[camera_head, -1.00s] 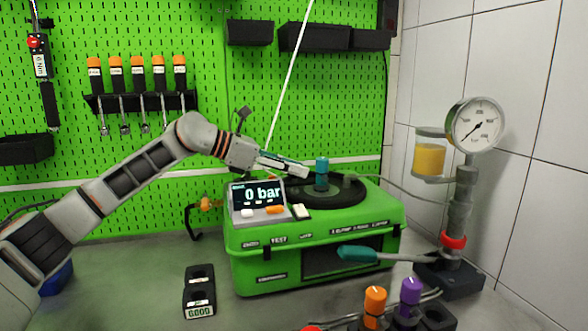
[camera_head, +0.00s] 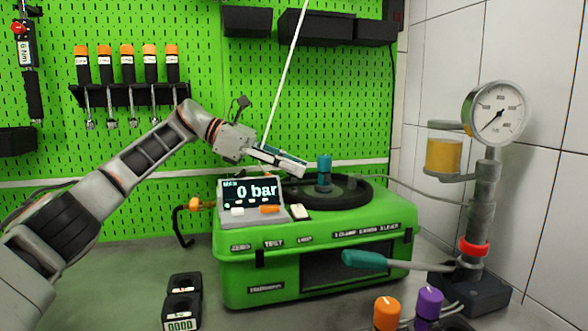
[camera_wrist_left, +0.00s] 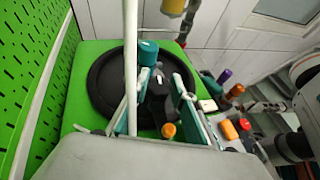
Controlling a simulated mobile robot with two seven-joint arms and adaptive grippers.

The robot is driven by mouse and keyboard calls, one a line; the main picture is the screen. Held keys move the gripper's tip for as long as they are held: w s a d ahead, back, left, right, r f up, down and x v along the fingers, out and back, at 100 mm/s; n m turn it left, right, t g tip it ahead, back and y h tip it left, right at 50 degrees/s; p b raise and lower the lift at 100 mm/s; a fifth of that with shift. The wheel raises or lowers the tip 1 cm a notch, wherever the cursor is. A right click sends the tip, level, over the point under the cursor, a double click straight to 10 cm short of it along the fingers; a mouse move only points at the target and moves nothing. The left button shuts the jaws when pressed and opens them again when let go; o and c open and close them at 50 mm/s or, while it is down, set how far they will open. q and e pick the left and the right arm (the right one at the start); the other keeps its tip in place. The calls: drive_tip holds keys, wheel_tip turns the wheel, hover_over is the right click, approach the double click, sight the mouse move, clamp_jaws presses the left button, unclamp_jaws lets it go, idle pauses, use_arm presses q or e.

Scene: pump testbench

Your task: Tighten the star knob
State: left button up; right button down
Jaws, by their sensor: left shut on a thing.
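My left gripper (camera_head: 296,170) reaches over the black round plate (camera_head: 345,194) on top of the green test case. In the left wrist view its two fingers (camera_wrist_left: 160,98) stand on either side of a dark knob-like part (camera_wrist_left: 158,84) with a small white mark, and it is shut on it. This looks like the star knob, but its outline is mostly hidden by the fingers. A teal upright handle (camera_head: 324,170) stands just past the fingertips; it also shows in the wrist view (camera_wrist_left: 147,50). My right gripper is not in view.
The green case (camera_head: 255,285) carries a display (camera_head: 250,194) reading 0 bar. A teal-handled lever (camera_head: 365,261) sticks out at its front. A gauge (camera_head: 497,113) on a stand is at the right. Orange (camera_head: 387,312) and purple (camera_head: 429,302) handles stand at the front.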

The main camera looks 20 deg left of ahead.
use_arm(q)
drive_tip(key=shift+f, duration=0.3)
drive_tip(key=o, duration=1.1)
drive_tip(key=shift+r, duration=0.1)
